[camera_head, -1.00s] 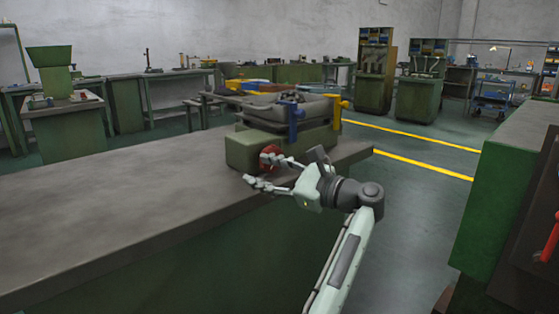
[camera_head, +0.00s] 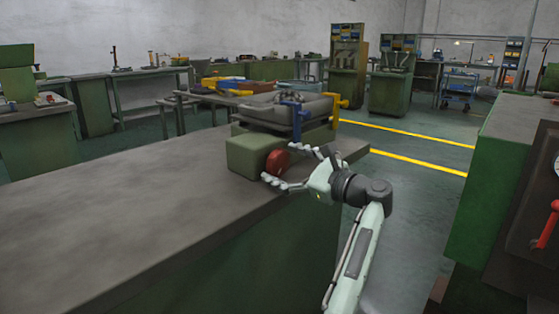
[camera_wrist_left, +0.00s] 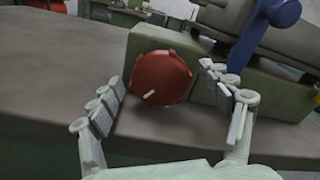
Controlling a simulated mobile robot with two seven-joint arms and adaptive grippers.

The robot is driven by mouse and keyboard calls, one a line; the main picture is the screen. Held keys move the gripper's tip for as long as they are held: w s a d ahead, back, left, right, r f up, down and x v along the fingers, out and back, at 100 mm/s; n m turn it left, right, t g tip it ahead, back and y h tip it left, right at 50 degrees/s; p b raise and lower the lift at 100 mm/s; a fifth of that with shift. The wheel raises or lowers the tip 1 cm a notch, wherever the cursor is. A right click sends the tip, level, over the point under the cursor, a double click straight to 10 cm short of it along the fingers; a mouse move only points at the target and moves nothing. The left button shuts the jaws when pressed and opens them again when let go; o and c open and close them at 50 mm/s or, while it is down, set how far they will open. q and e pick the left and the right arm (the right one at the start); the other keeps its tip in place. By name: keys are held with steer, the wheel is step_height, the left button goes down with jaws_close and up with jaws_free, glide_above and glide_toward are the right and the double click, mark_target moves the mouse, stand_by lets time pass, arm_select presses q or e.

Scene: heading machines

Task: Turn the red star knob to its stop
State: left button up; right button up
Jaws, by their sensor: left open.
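The red star knob (camera_head: 277,161) is on the front end of a green block (camera_head: 246,157) on the workbench. In the left wrist view the knob (camera_wrist_left: 160,77) faces me, with a short white mark on its lower left part. My left gripper (camera_head: 292,164) is open and empty, to the right of the knob in the head view. In the left wrist view the fingertips of my left gripper (camera_wrist_left: 161,80) stand on either side of the knob, with gaps showing. I cannot tell how far the knob lies ahead of the tips. My right gripper is out of view.
A grey vise-like fixture with a blue clamp (camera_head: 294,112) stands behind the block. The workbench top (camera_head: 100,215) is clear to the left. A green machine with a red handle (camera_head: 546,226) stands at the right.

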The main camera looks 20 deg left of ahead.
arm_select(q)
steer(key=shift+w+a, duration=0.25)
steer(key=shift+a, duration=0.35)
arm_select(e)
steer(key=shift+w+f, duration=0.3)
arm_select(q)
steer(key=c, duration=1.2)
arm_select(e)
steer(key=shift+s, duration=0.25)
